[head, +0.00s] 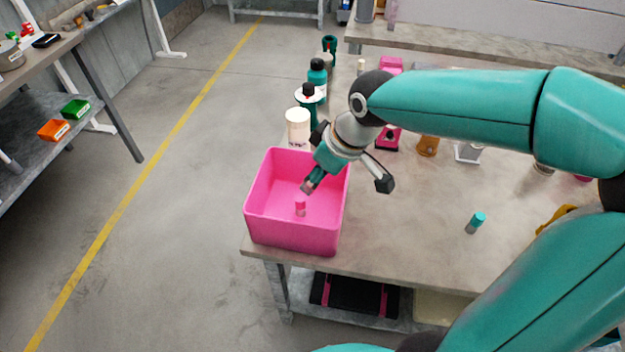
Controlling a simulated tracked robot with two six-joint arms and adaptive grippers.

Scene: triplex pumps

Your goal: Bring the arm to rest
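My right arm (455,98) reaches in from the right, bent at its elbow, with its wrist above the table's near left corner. My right gripper (347,186) is open, its fingers spread wide, with nothing between them. One finger hangs over the inside of a pink bin (292,235); the other is to the right of the bin's rim. My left gripper is not in view.
The table (410,225) holds a small teal-capped cylinder (475,222) at front right. A cream cylinder (298,127) and teal bottles (317,77) stand behind the bin. Several parts, including an orange one (428,146), lie beneath the forearm.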

